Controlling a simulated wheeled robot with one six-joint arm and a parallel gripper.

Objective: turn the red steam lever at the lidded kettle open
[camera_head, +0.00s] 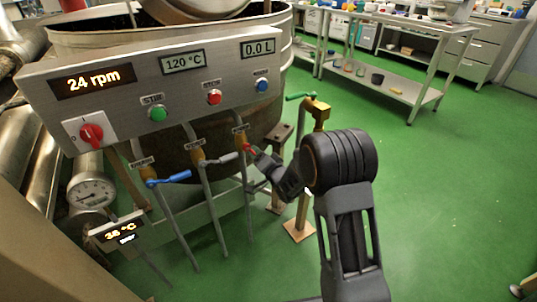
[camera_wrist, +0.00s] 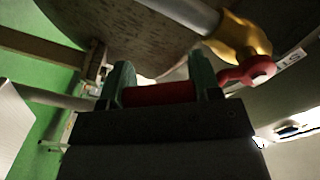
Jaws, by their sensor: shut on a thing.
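The red steam lever (camera_head: 249,149) sits on a brass valve, the rightmost of three valves below the kettle's control panel. In the wrist view the red lever (camera_wrist: 160,94) lies between the two green fingertips of my gripper (camera_wrist: 163,88), and its red hub is beside the brass valve body (camera_wrist: 240,38). My gripper (camera_head: 256,153) is shut on the lever in the head view, reaching in from the right. The kettle (camera_head: 170,40) stands behind the panel, its lid (camera_head: 190,8) at the top edge. My gripper hides part of the lever.
A blue lever (camera_head: 170,179) and a grey lever (camera_head: 218,159) are on the valves to the left. A green-handled brass valve (camera_head: 318,108) stands right of my gripper, close to my arm. Green floor (camera_head: 440,190) is clear at right.

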